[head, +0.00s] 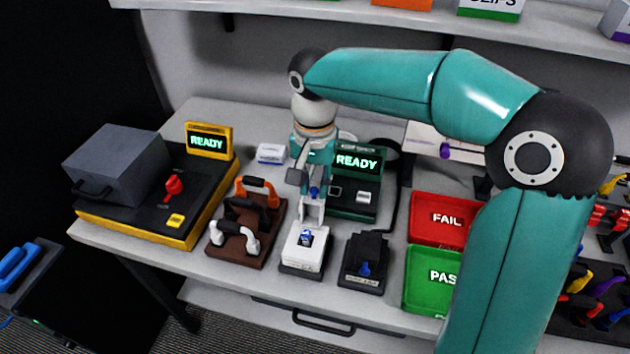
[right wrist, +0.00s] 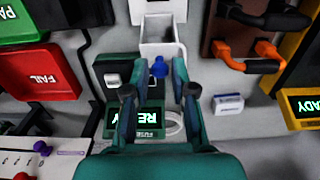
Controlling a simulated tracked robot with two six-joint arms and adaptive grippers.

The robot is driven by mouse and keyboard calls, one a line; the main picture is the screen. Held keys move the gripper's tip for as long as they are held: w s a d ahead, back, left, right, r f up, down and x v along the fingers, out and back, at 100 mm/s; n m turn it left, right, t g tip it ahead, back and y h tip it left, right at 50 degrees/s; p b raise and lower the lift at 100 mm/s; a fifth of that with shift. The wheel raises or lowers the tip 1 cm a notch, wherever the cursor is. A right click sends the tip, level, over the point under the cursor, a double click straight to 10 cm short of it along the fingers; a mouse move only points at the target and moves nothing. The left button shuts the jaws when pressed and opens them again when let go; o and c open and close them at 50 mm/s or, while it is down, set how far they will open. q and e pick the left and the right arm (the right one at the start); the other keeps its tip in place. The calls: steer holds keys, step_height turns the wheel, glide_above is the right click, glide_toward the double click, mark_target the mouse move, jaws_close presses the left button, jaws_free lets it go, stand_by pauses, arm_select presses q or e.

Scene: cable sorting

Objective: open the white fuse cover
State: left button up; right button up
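The white fuse cover (head: 312,208) stands raised at the back of a white box (head: 303,255) on a dark base. A blue part (head: 307,237) shows on the box top. In the right wrist view the cover (right wrist: 160,46) is a pale hollow shell with a blue knob (right wrist: 159,68) at its end. My right gripper (head: 313,188) is above and behind the box. Its fingers (right wrist: 156,72) are open on both sides of the knob, with visible gaps. Whether either finger touches the cover is not clear. My left gripper is not in view.
A green READY tester (head: 360,203) stands behind the box. A brown rack with orange and white handles (head: 243,250) is to the left, and a black block (head: 364,262) to the right. Red FAIL (head: 440,234) and green PASS trays lie farther right.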

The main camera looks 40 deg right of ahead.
mark_target(312, 202)
jaws_close()
steer(key=shift+s+a+r, duration=0.3)
steer(key=shift+s+a, duration=0.35)
steer(key=shift+a, duration=0.15)
steer(key=o, duration=0.5)
jaws_free()
step_height(312, 202, up, 12)
steer(key=shift+w+d+f, duration=0.1)
